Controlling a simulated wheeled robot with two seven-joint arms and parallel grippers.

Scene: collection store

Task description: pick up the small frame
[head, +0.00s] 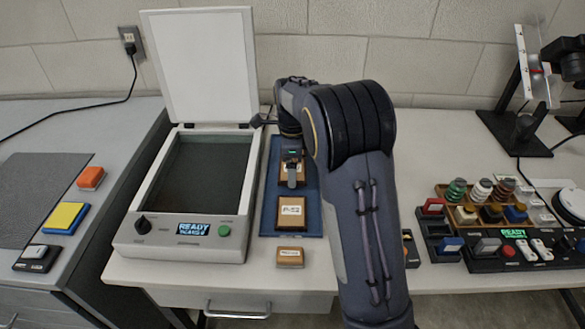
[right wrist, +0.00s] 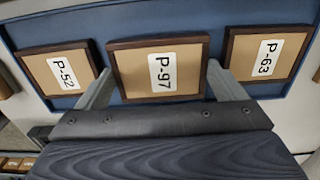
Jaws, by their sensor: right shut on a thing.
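My right gripper (right wrist: 158,78) is shut on a small brown-rimmed frame labelled P-97 (right wrist: 126,66), with one finger at each side of it. In the head view the right gripper (head: 291,170) points down over the blue mat (head: 268,195). Whether the frame is clear of the mat cannot be told. Frame P-52 (right wrist: 62,72) lies on the mat at the left of the wrist view; it also shows in the head view (head: 291,213). Frame P-63 (right wrist: 264,55) lies at the right of the wrist view, hidden by my arm in the head view. My left gripper is not in view.
A small labelled wooden block (head: 290,257) lies in front of the mat. At right is a rack (head: 490,215) with spools and a device. My right arm covers the table's middle.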

